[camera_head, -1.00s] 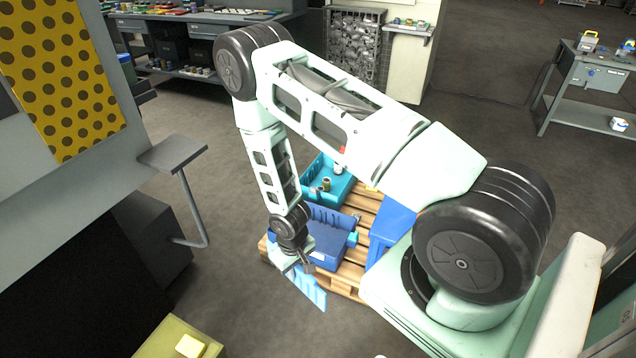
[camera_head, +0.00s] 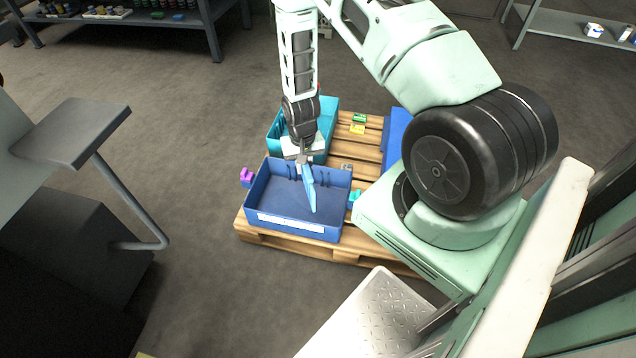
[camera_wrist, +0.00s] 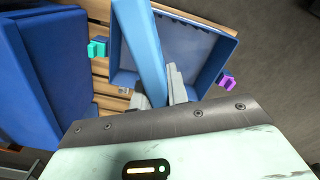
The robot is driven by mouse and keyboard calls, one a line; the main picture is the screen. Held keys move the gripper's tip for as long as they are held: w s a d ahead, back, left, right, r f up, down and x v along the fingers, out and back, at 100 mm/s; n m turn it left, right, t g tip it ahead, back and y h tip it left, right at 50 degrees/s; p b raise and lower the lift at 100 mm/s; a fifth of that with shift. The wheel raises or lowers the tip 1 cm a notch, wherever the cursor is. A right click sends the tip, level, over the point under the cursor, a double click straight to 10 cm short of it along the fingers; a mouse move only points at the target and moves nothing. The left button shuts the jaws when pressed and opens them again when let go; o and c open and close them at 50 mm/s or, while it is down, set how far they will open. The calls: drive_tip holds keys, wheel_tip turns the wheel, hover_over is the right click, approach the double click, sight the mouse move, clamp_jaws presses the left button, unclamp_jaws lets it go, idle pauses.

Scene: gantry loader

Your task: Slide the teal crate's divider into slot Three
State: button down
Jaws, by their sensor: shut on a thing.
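My gripper (camera_head: 303,160) is shut on a light-blue flat divider (camera_head: 309,188), gripping it at its upper end. The divider hangs tilted over the open blue crate (camera_head: 253,192); I cannot tell whether its lower edge touches the crate floor. The teal crate (camera_head: 275,118) stands behind the blue crate, partly hidden by my arm, so its inside and slots are mostly unseen. In the wrist view, the divider (camera_wrist: 141,45) runs up from the fingers (camera_wrist: 160,92), with the blue crate (camera_wrist: 200,25) behind it. No slot label is readable.
The crates stand on a wooden pallet (camera_head: 270,240). Another blue crate (camera_head: 397,130) is at the right. A purple piece (camera_head: 247,177) and a teal piece (camera_head: 354,197) flank the near crate. Green and yellow blocks (camera_head: 358,124) lie on the pallet. A grey ledge (camera_head: 75,130) juts in at left.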

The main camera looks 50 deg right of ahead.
drive_tip(key=w+d+f+m+b, duration=0.1)
drive_tip(key=d+f+m+b, duration=0.2)
drive_tip(key=f+b, duration=0.4)
drive_tip(key=w+d+f+m+b, duration=0.1)
drive_tip(key=d+f+m+b, duration=0.1)
drive_tip(key=d+f+b, duration=0.3)
wheel_tip(320, 180, down, 3)
drive_tip(key=b, duration=0.5)
drive_tip(key=shift+w+m, duration=0.15)
drive_tip(key=shift+m, duration=0.25)
drive_tip(key=shift+a+p, duration=0.1)
drive_tip(key=shift+p, duration=0.2)
drive_tip(key=shift+r+p, duration=0.1)
drive_tip(key=shift+p, duration=0.3)
idle(0.9)
idle(0.5)
drive_tip(key=shift+f+b, duration=3.6)
drive_tip(key=shift+f, duration=2.65)
